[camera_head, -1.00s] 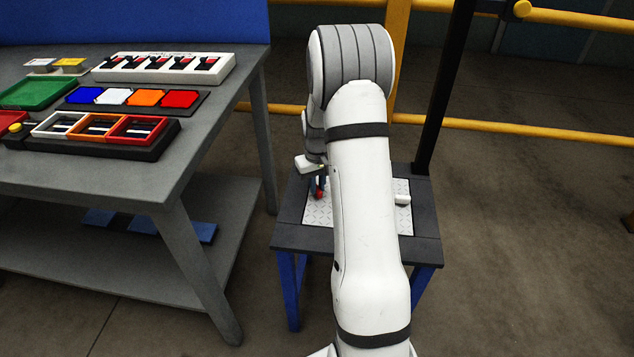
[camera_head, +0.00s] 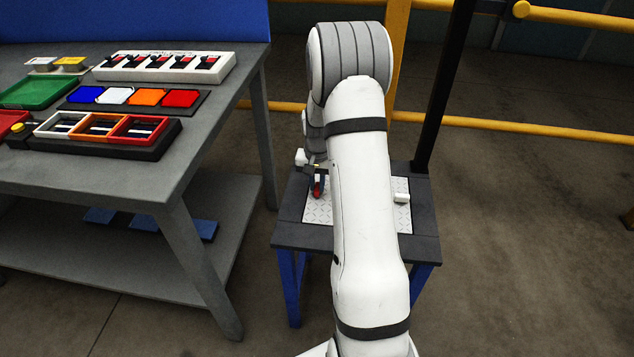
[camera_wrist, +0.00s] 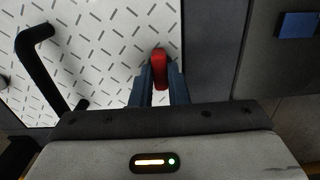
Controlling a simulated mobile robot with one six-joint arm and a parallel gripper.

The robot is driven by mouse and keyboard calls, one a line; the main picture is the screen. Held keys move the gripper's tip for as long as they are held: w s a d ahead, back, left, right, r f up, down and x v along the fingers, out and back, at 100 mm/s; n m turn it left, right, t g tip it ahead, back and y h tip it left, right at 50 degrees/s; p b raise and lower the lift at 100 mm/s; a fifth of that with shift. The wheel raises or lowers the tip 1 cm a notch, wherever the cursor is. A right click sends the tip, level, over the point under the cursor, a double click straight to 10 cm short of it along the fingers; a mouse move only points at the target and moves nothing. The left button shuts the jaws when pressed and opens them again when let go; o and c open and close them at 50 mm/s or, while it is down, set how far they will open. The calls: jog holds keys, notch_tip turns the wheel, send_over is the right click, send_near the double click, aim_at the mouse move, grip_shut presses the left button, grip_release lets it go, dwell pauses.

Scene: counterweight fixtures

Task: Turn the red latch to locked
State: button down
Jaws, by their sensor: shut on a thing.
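The red latch (camera_wrist: 160,68) shows in the wrist view between the fingertips of my gripper (camera_wrist: 160,80). The blue-grey fingers are shut on it, one on each side. In the head view the red latch (camera_head: 318,187) is a small red piece at the left side of the white patterned plate (camera_head: 320,212). My gripper (camera_head: 318,178) is over it there, partly hidden by my arm. No locked or unlocked marking can be made out.
A black bar handle (camera_wrist: 38,68) rises from the plate in the wrist view. The plate lies on a dark-topped stand (camera_head: 425,215). A grey workbench (camera_head: 190,165) with trays and switches stands to the left.

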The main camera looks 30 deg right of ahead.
dwell(0.3)
jog(key=c, duration=1.4)
grip_release()
notch_tip(320, 180, up, 8)
jog(key=shift+f+p, duration=0.1)
jog(key=shift+p, duration=0.55)
notch_tip(320, 180, up, 10)
jog(key=r+n+p, duration=0.1)
jog(key=n+p, duration=0.1)
jog(key=p, duration=0.2)
send_over(317, 186)
jog(key=s+a, duration=0.4)
jog(key=a, duration=0.1)
jog(key=s+a+r+n+t+p, duration=0.1)
jog(key=s+a+r+p, duration=0.3)
jog(key=s+r, duration=0.4)
jog(key=s+a+r+n+t+p, duration=0.1)
jog(key=s+a+r+n+p, duration=0.3)
jog(key=s, duration=1)
jog(key=a+r+p, duration=0.1)
jog(key=a+r, duration=0.2)
jog(key=r, duration=0.2)
jog(key=shift+a+t+p, duration=0.2)
jog(key=shift+t+p, duration=0.1)
